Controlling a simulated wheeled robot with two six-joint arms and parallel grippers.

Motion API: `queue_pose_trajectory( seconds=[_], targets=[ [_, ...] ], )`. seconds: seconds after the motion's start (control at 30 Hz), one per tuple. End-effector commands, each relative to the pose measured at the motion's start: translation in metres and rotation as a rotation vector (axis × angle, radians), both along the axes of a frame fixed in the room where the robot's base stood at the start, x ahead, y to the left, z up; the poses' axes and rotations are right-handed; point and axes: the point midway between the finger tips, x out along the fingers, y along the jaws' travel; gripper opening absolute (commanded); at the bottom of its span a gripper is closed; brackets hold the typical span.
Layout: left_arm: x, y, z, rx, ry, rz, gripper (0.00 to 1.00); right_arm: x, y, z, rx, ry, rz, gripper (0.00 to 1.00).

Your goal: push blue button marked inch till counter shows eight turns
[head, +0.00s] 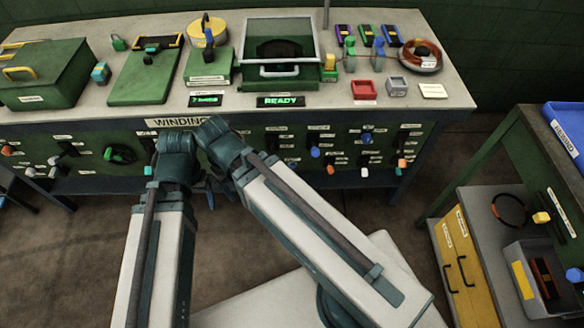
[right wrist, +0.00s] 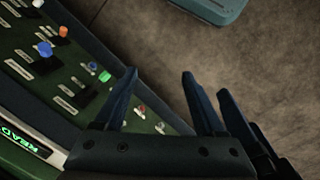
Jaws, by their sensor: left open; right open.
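The green winding panel (head: 265,150) fills the bench front. A green display (head: 206,99) on the bench seems to start with a 7; its word is too small to read surely. In the right wrist view a small round blue button (right wrist: 92,67) sits beside a green knob, with red buttons (right wrist: 141,109) farther along; no inch label is readable. My left gripper (head: 207,190) is open and low before the panel, partly behind the arms. My right gripper (right wrist: 158,74) is open and empty beside the panel, one finger overlapping its edge. Dark fingers of my left gripper seem to show close to its right.
A display reading READY (head: 281,101) sits at the bench edge. Several coloured knobs stick out of the panel, including a blue one (head: 315,152). A yellow-fronted cabinet (head: 455,255) and a blue bin (head: 568,130) stand at right. The floor before the bench is clear.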

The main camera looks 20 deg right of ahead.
Motion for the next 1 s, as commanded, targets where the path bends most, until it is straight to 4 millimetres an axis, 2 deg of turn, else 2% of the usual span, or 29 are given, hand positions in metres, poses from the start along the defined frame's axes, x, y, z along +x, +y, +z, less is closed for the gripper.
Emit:
queue_pose_trajectory(
  seconds=[0.3,0.7,1.0],
  targets=[
    [0.0,0.0,0.0,0.0,0.0,0.0,0.81,0.0,0.0,0.0,0.0,0.0,0.0,0.7],
    [0.0,0.0,0.0,0.0,0.0,0.0,0.81,0.0,0.0,0.0,0.0,0.0,0.0,0.0],
    [0.0,0.0,0.0,0.0,0.0,0.0,0.81,0.0,0.0,0.0,0.0,0.0,0.0,0.0]
  ],
)
